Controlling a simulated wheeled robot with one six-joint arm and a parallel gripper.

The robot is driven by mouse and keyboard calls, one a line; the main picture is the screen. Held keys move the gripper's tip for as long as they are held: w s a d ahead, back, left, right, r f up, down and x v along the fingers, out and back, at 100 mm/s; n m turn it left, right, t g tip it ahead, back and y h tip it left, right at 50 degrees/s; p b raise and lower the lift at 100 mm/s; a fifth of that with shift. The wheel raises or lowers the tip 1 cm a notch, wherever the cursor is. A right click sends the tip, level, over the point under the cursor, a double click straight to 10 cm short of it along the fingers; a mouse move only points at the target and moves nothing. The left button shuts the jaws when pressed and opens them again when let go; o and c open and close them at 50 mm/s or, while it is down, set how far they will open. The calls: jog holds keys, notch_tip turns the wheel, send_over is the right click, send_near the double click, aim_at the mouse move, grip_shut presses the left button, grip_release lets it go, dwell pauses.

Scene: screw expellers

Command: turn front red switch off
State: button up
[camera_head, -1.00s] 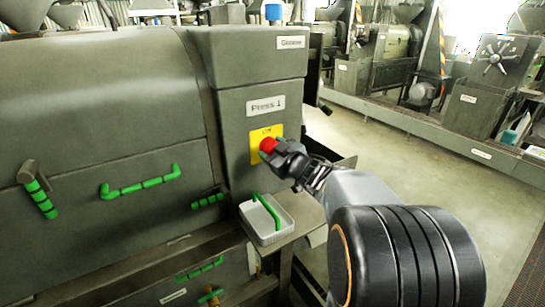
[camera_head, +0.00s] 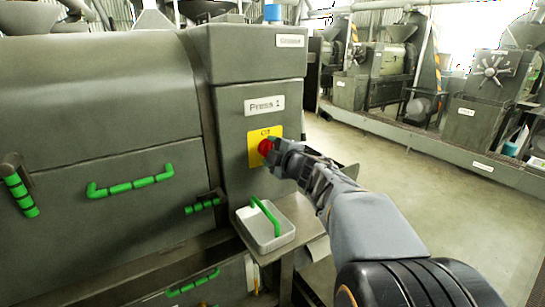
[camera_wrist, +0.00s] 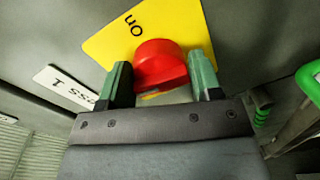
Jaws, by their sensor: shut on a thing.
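The red switch (camera_head: 265,146) is a round red knob on a yellow plate (camera_head: 254,152) on the front of the press cabinet. My gripper (camera_head: 274,152) reaches it from the right and is shut on it. In the wrist view the red switch (camera_wrist: 160,62) sits between the two green-tipped fingers of my gripper (camera_wrist: 162,78). The yellow plate (camera_wrist: 118,40) there reads "On" in rotated letters. An orange mark below the knob is partly hidden. The knob's exact turn angle is hard to tell.
A "Press 1" label (camera_head: 265,105) is above the plate. A pale tray (camera_head: 265,240) with a green handle (camera_head: 265,215) stands below on a ledge. Green handles (camera_head: 130,185) stick out at left. Open floor (camera_head: 430,180) lies to the right, with other machines behind.

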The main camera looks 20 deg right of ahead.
jog(key=shift+r+n+b, duration=0.25)
jog(key=shift+n+b, duration=0.05)
jog(key=shift+n, duration=0.3)
jog(key=shift+r, duration=0.1)
jog(key=o, duration=0.9)
jog(key=shift+c, duration=0.2)
jog(key=shift+f, duration=0.2)
jog(key=s+d+r+p, duration=0.1)
jog(key=s+p, duration=0.3)
jog(key=s, duration=0.9)
jog(key=shift+s+d+p, duration=0.25)
jog(key=shift+s+p, duration=0.05)
jog(key=shift+s, duration=0.05)
jog(key=shift+w+r, duration=0.1)
jog(key=shift+r, duration=0.05)
